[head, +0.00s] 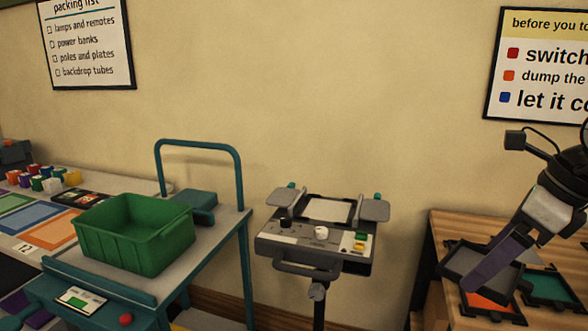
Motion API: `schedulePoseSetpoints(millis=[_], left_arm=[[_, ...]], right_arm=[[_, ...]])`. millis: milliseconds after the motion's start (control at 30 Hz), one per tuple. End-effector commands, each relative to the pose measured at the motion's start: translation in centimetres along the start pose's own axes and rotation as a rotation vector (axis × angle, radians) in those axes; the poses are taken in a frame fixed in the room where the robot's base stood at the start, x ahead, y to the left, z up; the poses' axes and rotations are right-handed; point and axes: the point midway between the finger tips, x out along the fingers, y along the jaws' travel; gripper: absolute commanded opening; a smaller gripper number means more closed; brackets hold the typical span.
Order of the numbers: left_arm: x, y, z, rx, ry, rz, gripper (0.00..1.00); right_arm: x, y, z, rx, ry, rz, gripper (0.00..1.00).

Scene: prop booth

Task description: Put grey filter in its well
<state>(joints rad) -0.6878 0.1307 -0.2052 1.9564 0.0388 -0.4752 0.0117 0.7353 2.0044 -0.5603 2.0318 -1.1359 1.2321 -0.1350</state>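The grey filter (463,262), a grey panel in a dark square frame, is at the right above the wooden table, overlapping an orange filter (490,301). My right gripper (478,283) comes in from the right, with a purple finger lying across the grey filter in the picture. Whether it grips the frame is hidden, and I cannot tell whether the filter is lifted. A lamp-like panel device (315,251) stands in the middle on a post, with a dark-framed pale recess (328,210) between two grey flaps. My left gripper is not in view.
A green filter (550,286) lies on the wooden table (447,228). A green crate (135,235) sits on a teal-railed cart (225,228) at the left. Coloured blocks and mats lie on the far-left table. A gap separates the device from the wooden table.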

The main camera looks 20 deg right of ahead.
Motion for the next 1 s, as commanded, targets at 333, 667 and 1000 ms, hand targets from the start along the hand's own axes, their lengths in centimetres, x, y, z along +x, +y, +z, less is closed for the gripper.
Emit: schedulePoseSetpoints(millis=[333,667,1000], left_arm=[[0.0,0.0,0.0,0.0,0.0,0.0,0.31],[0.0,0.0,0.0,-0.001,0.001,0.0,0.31],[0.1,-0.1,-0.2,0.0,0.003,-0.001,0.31]], right_arm=[[4.0,2.8,0.5,-0.325,-0.006,0.139,0.63],[8.3,8.0,2.5,-0.804,-0.011,0.333,0.63],[12.3,17.4,5.7,-1.672,0.004,0.685,0.63]])
